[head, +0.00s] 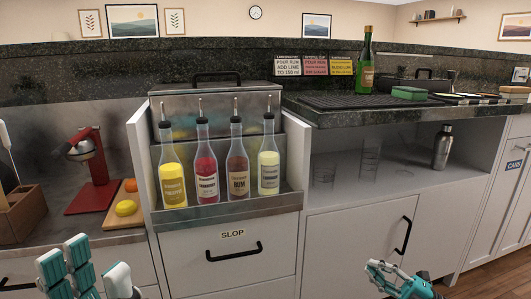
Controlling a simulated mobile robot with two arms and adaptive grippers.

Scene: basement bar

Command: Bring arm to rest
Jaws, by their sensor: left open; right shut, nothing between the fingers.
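My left gripper (88,272) is at the bottom left of the head view, its teal and white fingers spread open and empty. It is in front of the lower left counter, apart from everything. My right gripper (385,280) is at the bottom, right of centre, in front of the white cabinet door. Its fingers are together and hold nothing. Both forearms are mostly cut off by the lower picture edge.
Several spouted bottles (238,160) stand in the steel rack above the SLOP drawer (230,262). A red juicer (92,175) and a cutting board (118,212) with fruit are at left. A shaker (442,147) and glasses are on the right shelf. A green bottle (365,68) stands above.

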